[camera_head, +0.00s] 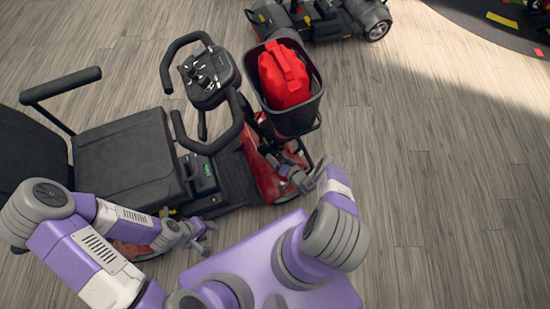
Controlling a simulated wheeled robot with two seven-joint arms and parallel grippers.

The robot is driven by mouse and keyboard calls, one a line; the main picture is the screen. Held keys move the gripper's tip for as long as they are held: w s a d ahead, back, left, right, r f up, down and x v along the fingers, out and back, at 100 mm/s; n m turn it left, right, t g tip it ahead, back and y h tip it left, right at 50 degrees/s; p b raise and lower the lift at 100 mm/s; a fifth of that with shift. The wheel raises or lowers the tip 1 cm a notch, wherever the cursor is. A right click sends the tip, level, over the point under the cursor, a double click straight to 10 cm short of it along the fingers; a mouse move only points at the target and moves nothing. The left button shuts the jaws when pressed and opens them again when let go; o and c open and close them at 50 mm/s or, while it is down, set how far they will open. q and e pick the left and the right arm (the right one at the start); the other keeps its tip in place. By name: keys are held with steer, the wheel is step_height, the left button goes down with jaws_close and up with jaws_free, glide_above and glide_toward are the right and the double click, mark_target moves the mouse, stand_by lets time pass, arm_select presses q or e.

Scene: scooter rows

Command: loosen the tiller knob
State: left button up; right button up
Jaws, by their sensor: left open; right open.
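A red and black mobility scooter stands in front of me, with its tiller head (207,76) and looped black handlebars at the upper middle. The tiller column runs down from the head toward the red front body (262,172). I cannot make out the tiller knob; it is too small or hidden. My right gripper (284,165) is open at the scooter's red front, below the basket; whether it touches anything is unclear. My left gripper (207,236) is open and low, beside the near edge of the scooter's floorboard, with nothing seen between its fingers.
A black front basket (296,119) holds a red jug-like container (284,76) just above my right gripper. The black seat (130,155) and its armrest (62,85) are at the left. Another scooter (335,20) stands at the back. The wooden floor at the right is clear.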

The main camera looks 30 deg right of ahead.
steer(key=shift+x, duration=0.95)
steer(key=shift+c, duration=0.5)
steer(key=c, duration=0.9)
steer(key=shift+o, duration=0.2)
steer(key=shift+n, duration=0.3)
steer(key=n+h, duration=0.2)
steer(key=n, duration=0.1)
steer(key=shift+n+g+h, duration=0.4)
steer(key=n+h, duration=0.2)
steer(key=n, duration=0.1)
steer(key=shift+d, duration=0.1)
